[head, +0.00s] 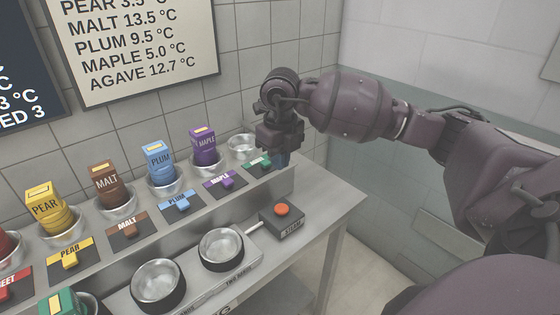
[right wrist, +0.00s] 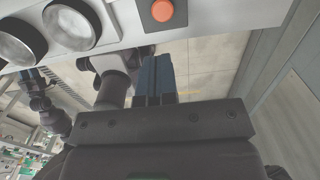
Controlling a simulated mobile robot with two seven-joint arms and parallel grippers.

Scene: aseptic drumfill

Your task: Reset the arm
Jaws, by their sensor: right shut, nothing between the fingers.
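My right gripper (head: 281,160) hangs fingers-down above the far right end of the counter, close to the green label plate there. Its dark blue fingers (right wrist: 154,80) are shut together with nothing between them. My right arm reaches in from the right edge of the head view, bent, with the wrist by the tiled wall. My left gripper does not show in the head view; a dark limb at the left of the right wrist view may be my left arm, too small to read.
Yellow PEAR (head: 44,205), brown MALT (head: 105,180), blue PLUM (head: 157,158) and purple MAPLE (head: 203,146) cartons stand in metal cups along the back. An empty cup (head: 242,146) is beside my gripper. Two metal bowls (head: 158,284) (head: 221,247) and a red button (head: 282,209) are in front.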

